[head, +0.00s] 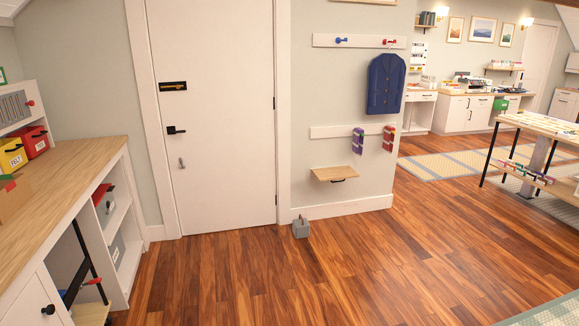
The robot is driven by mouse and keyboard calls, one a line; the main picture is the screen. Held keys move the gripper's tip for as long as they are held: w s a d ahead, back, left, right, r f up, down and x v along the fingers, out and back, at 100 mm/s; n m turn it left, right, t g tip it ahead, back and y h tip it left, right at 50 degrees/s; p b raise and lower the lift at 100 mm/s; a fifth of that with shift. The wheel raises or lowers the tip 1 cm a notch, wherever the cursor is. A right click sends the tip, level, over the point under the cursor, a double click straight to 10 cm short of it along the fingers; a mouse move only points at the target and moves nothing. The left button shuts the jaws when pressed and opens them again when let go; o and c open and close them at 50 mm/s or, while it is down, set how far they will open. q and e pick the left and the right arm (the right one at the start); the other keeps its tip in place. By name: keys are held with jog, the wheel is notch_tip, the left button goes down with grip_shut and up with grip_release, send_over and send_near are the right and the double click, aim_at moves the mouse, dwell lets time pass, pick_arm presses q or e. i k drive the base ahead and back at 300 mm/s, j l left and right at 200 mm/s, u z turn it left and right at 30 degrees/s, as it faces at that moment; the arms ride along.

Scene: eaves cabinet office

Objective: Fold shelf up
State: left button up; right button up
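The small wooden shelf (335,174) is mounted low on the pale wall to the right of the white door. Its board stands out from the wall and looks level, with nothing on it. A dark handle or catch (338,180) shows under its front edge. The hinge side at the wall is too small to make out. Neither of my grippers is in the head view.
A grey block with a handle (300,229) stands on the floor left of the shelf. Above the shelf hang purple (358,141) and red (388,138) items and a blue garment (386,84). A long wooden counter (75,168) runs along the left. The wooden floor before the shelf is clear.

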aim_at(327, 174)
jog(key=i, duration=3.25)
jog(key=i+j+z, duration=0.1)
jog(key=i+z, duration=0.2)
jog(key=i, duration=0.25)
jog(key=i+j+z, duration=0.25)
jog(key=i, duration=0.25)
jog(key=i+j+z, duration=0.3)
jog(key=i, duration=0.2)
jog(key=i+j+z, duration=0.25)
jog(key=i+j, duration=0.15)
jog(key=i, duration=0.1)
